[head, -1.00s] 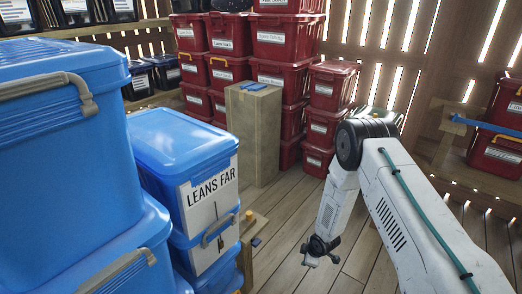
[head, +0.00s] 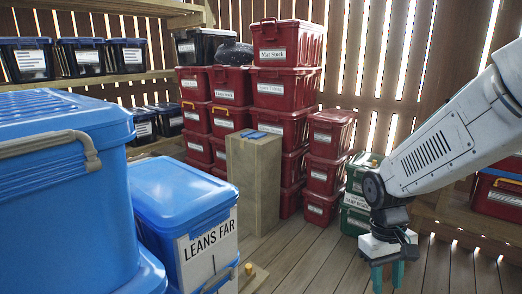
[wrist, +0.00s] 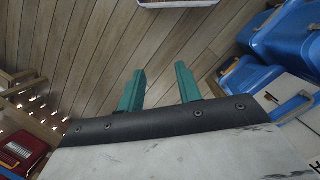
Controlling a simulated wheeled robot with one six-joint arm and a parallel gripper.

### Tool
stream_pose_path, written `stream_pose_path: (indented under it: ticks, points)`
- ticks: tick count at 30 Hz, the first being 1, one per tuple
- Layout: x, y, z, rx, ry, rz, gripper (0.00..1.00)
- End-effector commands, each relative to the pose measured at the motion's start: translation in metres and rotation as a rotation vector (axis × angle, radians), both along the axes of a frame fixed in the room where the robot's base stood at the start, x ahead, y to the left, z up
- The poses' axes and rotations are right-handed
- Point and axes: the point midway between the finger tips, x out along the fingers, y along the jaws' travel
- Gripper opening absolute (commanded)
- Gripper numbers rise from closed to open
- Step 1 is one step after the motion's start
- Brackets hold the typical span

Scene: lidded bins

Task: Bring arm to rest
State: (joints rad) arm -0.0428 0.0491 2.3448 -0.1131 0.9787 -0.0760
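My gripper (head: 387,277) hangs at the lower right of the head view, pointing down over the wooden floor. In the wrist view my gripper (wrist: 160,88) shows two green fingers spread apart with bare floorboards between them. It holds nothing. My white arm comes in from the right edge of the head view and bends down at a dark joint.
Blue bins (head: 185,195) stand close on the left, one labelled "LEANS FAR". Red bins (head: 283,90) are stacked at the back beside a wooden pedestal (head: 254,180). Green bins (head: 355,215) stand behind my gripper. The floor (head: 320,260) in the middle is clear.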

Motion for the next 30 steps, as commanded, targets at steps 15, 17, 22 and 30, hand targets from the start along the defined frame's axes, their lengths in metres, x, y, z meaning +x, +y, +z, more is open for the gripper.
stream_pose_path:
  ticks: [15, 17, 22, 30]
  points:
    - [-0.139, 0.006, 0.108, 0.073, -0.169, -0.182, 0.35]
    - [-0.145, 0.006, 0.115, 0.08, -0.216, -0.185, 0.35]
    - [-0.153, 0.004, 0.132, 0.089, -0.317, -0.187, 0.35]
    - [-0.155, 0.004, 0.138, 0.09, -0.348, -0.19, 0.35]
